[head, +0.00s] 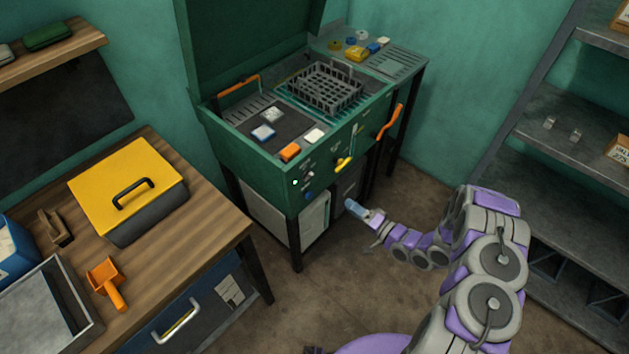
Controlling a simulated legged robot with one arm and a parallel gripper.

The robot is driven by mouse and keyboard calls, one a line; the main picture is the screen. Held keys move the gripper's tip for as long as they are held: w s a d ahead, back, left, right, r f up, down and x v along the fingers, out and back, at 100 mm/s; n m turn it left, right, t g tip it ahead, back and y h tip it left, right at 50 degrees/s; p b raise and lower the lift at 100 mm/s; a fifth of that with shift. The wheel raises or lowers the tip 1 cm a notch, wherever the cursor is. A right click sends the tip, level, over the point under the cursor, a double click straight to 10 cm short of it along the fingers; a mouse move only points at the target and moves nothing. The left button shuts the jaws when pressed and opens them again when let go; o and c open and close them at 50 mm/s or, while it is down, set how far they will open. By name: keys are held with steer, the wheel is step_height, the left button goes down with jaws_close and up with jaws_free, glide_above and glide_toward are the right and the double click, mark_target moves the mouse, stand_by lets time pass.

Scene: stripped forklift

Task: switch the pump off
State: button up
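A green parts-washer cabinet (246,165) stands against the back wall with its lid raised. Low on the left of its front panel are a small lit green lamp (295,182), a small pale switch (309,177) beside it and a blue knob (308,195) below. The switch's position is too small to read. My gripper (362,211) is in front of the cabinet, right of and lower in the picture than these controls, apart from them. A light-blue piece shows at its tip; I cannot tell whether it is held or part of the fingers.
A yellow lever (344,164) and an orange handle (391,122) stick out from the cabinet front. A basket (325,88) sits on its top. A wooden bench (205,205) with a yellow-lidded box stands left, metal shelves (560,148) right. Floor between is clear.

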mark_target(308, 176)
steer(key=b+x, duration=0.2)
steer(key=x, duration=1.5)
steer(key=shift+b, duration=0.4)
jaws_close()
steer(key=shift+d, duration=0.1)
